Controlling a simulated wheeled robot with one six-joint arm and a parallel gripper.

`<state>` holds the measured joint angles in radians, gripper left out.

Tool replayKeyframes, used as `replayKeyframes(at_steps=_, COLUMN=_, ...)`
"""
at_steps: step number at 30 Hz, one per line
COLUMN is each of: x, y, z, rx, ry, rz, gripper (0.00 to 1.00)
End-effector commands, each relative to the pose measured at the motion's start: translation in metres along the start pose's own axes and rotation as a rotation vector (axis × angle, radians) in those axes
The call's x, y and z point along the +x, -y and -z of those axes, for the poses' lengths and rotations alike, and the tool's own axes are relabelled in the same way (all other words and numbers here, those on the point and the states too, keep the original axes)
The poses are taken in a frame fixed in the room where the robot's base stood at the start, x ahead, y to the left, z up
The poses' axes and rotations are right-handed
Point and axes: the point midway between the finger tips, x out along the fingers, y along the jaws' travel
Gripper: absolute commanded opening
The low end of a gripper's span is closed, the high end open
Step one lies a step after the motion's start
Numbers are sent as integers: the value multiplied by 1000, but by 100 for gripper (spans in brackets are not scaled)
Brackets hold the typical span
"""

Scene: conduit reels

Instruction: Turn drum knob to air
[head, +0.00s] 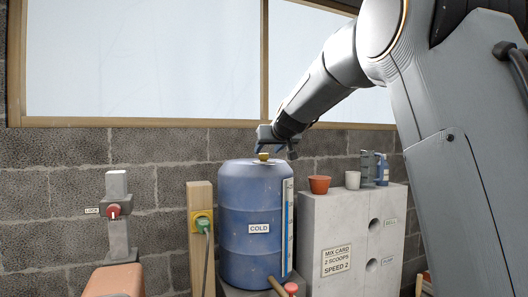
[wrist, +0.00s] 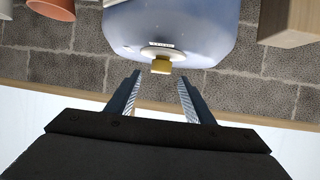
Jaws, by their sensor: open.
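A blue drum (head: 250,205) labelled COLD stands left of centre in the head view. A small yellow-brass knob (head: 263,156) sits on its top. In the wrist view the knob (wrist: 161,66) sits on a pale round plate (wrist: 163,53) with small lettering too small to read. My gripper (wrist: 158,76) is open, its two fingers apart with nothing between them. The knob lies just beyond the fingertips, roughly centred between them. In the head view my gripper (head: 272,142) hangs just above the drum's top; I cannot tell whether it touches the knob.
Concrete blocks (head: 320,232) right of the drum carry a terracotta pot (head: 319,184), a white cup (head: 352,180) and bottles. A wooden post (head: 200,190) with a green plug (head: 203,224) stands close left. A red knob (head: 114,211) is farther left. A block wall is behind.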

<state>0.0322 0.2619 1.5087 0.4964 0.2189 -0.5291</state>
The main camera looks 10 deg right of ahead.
Motion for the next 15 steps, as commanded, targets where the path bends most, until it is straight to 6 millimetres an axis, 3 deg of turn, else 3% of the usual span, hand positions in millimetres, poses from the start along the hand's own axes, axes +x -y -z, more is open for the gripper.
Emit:
replayKeyframes(at_steps=9, x=42, y=0, z=0, rx=0, ry=3, rz=0, gripper=48)
replayKeyframes(at_steps=15, x=56, y=-2, z=0, rx=0, ry=2, rz=-2, gripper=48)
